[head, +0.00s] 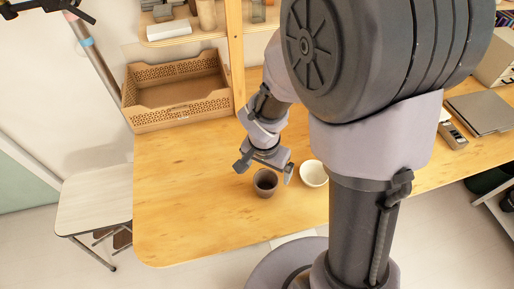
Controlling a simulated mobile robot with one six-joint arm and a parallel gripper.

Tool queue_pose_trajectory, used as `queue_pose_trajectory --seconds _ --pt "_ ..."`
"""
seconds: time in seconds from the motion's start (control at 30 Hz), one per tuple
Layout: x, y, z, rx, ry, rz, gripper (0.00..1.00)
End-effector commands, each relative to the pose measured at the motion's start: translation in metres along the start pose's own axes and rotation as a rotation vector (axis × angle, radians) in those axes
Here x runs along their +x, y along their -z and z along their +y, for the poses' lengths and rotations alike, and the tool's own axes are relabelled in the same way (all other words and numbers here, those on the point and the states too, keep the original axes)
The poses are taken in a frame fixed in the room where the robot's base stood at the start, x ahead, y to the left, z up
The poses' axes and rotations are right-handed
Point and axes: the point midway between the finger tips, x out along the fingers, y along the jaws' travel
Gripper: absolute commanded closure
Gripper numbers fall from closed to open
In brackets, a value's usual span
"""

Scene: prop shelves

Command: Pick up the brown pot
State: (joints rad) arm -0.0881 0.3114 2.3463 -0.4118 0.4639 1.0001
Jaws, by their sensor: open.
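The brown pot (265,187) is a small dark brown cup shape standing upright on the wooden table (190,185), near its front edge. My gripper (263,172) is open, with one finger to the left of the pot and the other to its upper right. In this view the fingers lie just above and behind the pot's rim. I cannot tell their exact height or whether they touch it. The pot's front side and dark inside show.
A white bowl (313,173) stands close to the right of the pot. A brown perforated crate (178,100) is at the back left, beside a wooden post (235,60). A grey laptop-like item (480,112) lies at the right. The table's left part is clear. A stool (92,200) stands left of it.

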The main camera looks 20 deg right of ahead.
Motion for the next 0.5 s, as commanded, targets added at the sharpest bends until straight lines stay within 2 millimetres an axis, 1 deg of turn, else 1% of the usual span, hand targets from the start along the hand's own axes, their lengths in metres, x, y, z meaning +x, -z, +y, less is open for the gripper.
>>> queue_pose_trajectory --seconds 0.03,0.1,0.2,0.33,0.5 --pt "0.022 -0.002 0.001 0.001 -0.003 -0.003 0.02" --pt "0.040 -0.002 0.000 0.000 -0.002 -0.002 0.02" --pt "0.057 -0.001 0.000 0.001 0.000 -0.001 0.02" --pt "0.070 -0.002 -0.001 0.000 0.001 0.000 0.02" --pt "0.106 -0.006 -0.005 0.000 0.000 -0.001 0.02"
